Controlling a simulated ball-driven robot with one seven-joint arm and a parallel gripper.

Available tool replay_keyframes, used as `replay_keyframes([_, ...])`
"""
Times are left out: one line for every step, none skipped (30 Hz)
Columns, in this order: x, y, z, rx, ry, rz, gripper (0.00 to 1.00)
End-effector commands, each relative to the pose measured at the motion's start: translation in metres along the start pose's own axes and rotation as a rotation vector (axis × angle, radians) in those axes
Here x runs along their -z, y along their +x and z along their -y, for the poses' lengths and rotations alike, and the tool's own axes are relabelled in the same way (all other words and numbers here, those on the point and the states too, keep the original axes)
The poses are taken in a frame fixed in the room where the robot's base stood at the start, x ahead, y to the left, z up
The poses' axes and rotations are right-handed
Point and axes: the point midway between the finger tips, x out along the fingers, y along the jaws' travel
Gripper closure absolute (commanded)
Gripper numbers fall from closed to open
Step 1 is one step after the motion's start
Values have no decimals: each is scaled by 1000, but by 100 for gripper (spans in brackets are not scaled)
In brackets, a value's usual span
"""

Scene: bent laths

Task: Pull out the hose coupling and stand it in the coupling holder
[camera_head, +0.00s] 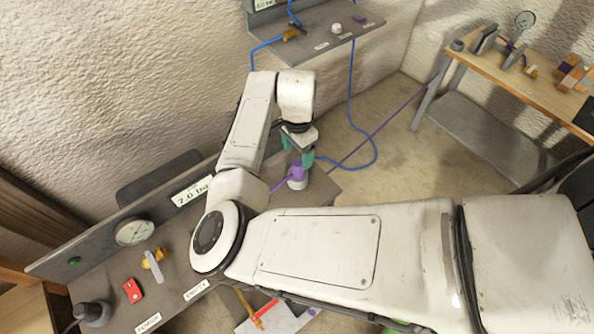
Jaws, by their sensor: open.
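A purple coupling (297,170) stands upright on a pale round fitting (297,184) near the right end of the grey bench. A thin purple hose shows beside it on the left. My gripper (298,154), with teal fingers, points down right above the coupling. It is open, with a finger to each side of the coupling's top. I cannot tell whether the fingers touch it. The coupling holder cannot be made out for certain.
The grey bench (328,190) carries a gauge (135,231), a red block (133,291) and a yellow valve. A wall shelf (318,45) holds a brass fitting with blue hose (370,150). A wooden bench (500,72) stands right. Open floor lies between.

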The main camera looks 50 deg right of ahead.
Motion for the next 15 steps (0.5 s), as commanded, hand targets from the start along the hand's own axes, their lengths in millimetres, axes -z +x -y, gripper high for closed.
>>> replay_keyframes([0,10,0,0,0,1,27])
replay_keyframes([0,14,0,0,0,1,27])
replay_keyframes([0,19,0,0,1,1,27])
replay_keyframes([0,23,0,0,1,1,27])
replay_keyframes([0,27,0,0,1,1,27])
replay_keyframes([0,33,0,-1,1,1,27])
replay_keyframes([0,37,0,-1,1,1,27])
replay_keyframes([0,41,0,-1,1,1,27])
replay_keyframes([0,46,0,-1,1,1,27])
replay_keyframes([0,48,0,-2,0,0,27])
replay_keyframes([0,52,-1,-2,-1,-1,27])
replay_keyframes([0,57,-1,-2,-1,-1,27])
replay_keyframes([0,60,-1,-2,-1,-1,27])
replay_keyframes([0,64,-1,-2,-1,-1,27])
replay_keyframes([0,68,0,-2,-1,-1,27])
